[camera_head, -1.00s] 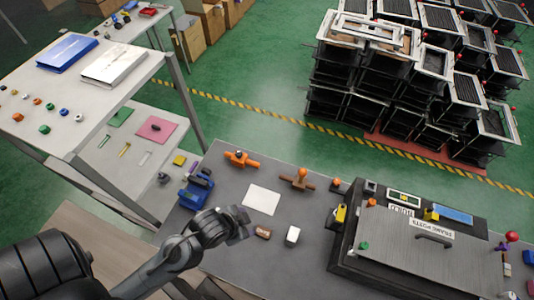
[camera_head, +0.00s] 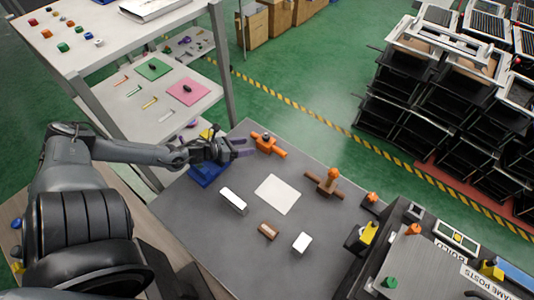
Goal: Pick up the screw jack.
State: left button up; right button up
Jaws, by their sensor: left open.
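An orange fixture (camera_head: 267,143) with a dark top and side arms stands at the back left of the grey workbench; it may be the screw jack, but I cannot tell for sure. A second fixture, brown with an orange knob (camera_head: 325,181), stands farther right. My left gripper (camera_head: 246,148) reaches in from the left, open and empty, its fingers pointing right toward the orange fixture with a small gap. A blue vise-like device (camera_head: 207,172) is partly hidden under my left gripper. My right gripper is not in view.
On the workbench (camera_head: 200,235) lie a white sheet (camera_head: 278,194), a white box (camera_head: 234,201), a brown block (camera_head: 268,231) and a white cube (camera_head: 302,242). A dark fixture (camera_head: 440,262) fills the right. A shelf rack (camera_head: 110,45) stands at the left.

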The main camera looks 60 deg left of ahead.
aim_at(264, 136)
pick_arm(q)
jog(key=w+a+m+b, duration=0.1)
jog(key=w, duration=0.1)
jog(key=w+a+f+m+b, duration=0.1)
jog(key=w+b, duration=0.1)
jog(key=w+a+f+m+h+b, duration=0.1)
jog(key=w+b, duration=0.1)
jog(key=shift+w+f, duration=0.15)
jog(key=shift+f, duration=0.05)
jog(key=shift+w+f, duration=0.1)
jog(key=shift+w, duration=0.25)
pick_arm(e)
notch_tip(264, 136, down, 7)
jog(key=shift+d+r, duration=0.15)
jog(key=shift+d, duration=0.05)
pick_arm(q)
jog(key=shift+w, duration=0.1)
jog(key=shift+a+b+x, duration=0.15)
jog(key=shift+b+x, duration=0.35)
jog(key=shift+x, duration=0.25)
jog(key=shift+a+b+x, duration=0.1)
jog(key=shift+b+x, duration=0.4)
jog(key=shift+x, duration=0.2)
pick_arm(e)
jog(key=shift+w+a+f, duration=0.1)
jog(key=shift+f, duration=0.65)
pick_arm(q)
jog(key=shift+x, duration=1.1)
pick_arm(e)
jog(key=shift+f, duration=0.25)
